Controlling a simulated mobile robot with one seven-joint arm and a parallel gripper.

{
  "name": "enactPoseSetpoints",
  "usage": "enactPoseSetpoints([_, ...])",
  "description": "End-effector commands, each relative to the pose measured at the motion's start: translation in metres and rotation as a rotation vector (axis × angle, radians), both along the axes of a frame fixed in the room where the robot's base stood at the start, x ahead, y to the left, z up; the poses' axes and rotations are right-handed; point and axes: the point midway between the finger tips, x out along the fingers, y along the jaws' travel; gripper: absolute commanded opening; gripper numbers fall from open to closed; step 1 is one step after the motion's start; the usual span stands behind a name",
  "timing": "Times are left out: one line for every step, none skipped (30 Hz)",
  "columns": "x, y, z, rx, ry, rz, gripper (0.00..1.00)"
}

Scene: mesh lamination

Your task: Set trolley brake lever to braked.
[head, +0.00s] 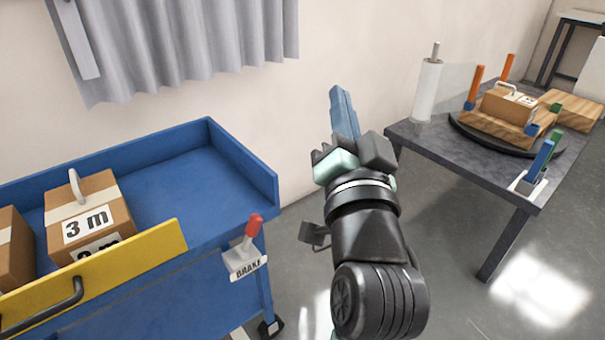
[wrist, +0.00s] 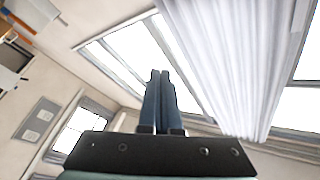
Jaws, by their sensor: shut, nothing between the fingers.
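The blue trolley (head: 243,160) stands at the left in the head view. Its brake lever (head: 250,230) has a red knob and a grey base with a BRAKE label, mounted at the trolley's right front corner. The lever stands up and leans slightly right. My gripper (head: 337,92) is raised in the middle of the head view, right of the lever and apart from it. Its blue fingers are together and hold nothing. The gripper also shows in the wrist view (wrist: 162,75), pointing toward a curtain and windows. The lever is not in the wrist view.
Boxes marked 3 m (head: 105,190) lie on the trolley behind a yellow front panel (head: 120,262). A dark table (head: 455,160) at the right bears a paper roll (head: 427,92), wooden blocks and clamps. Floor shows between trolley and table. A grey curtain (head: 190,45) hangs behind the trolley.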

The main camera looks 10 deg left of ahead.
Motion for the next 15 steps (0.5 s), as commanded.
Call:
enactPoseSetpoints([0.016, 0.01, -0.049, 0.134, 0.163, 0.09, 0.0])
enactPoseSetpoints([0.021, 0.016, -0.078, 0.226, 0.251, 0.139, 0.0])
enactPoseSetpoints([0.024, 0.024, -0.115, 0.347, 0.365, 0.195, 0.0])
enactPoseSetpoints([0.024, 0.029, -0.142, 0.437, 0.446, 0.229, 0.0])
enactPoseSetpoints([0.023, 0.034, -0.167, 0.526, 0.522, 0.257, 0.0])
enactPoseSetpoints([0.019, 0.038, -0.196, 0.64, 0.616, 0.287, 0.0])
enactPoseSetpoints([0.015, 0.041, -0.216, 0.719, 0.678, 0.302, 0.0])
enactPoseSetpoints([0.011, 0.044, -0.234, 0.793, 0.733, 0.315, 0.0])
enactPoseSetpoints([0.005, 0.047, -0.255, 0.881, 0.798, 0.325, 0.0])
enactPoseSetpoints([0.001, 0.048, -0.267, 0.94, 0.836, 0.331, 0.0])
enactPoseSetpoints([-0.003, 0.049, -0.278, 0.99, 0.87, 0.334, 0.0])
enactPoseSetpoints([-0.008, 0.051, -0.29, 1.044, 0.905, 0.337, 0.0])
enactPoseSetpoints([-0.01, 0.051, -0.296, 1.077, 0.925, 0.338, 0.0])
enactPoseSetpoints([-0.012, 0.052, -0.301, 1.101, 0.94, 0.339, 0.0])
enactPoseSetpoints([-0.014, 0.052, -0.306, 1.124, 0.953, 0.34, 0.0])
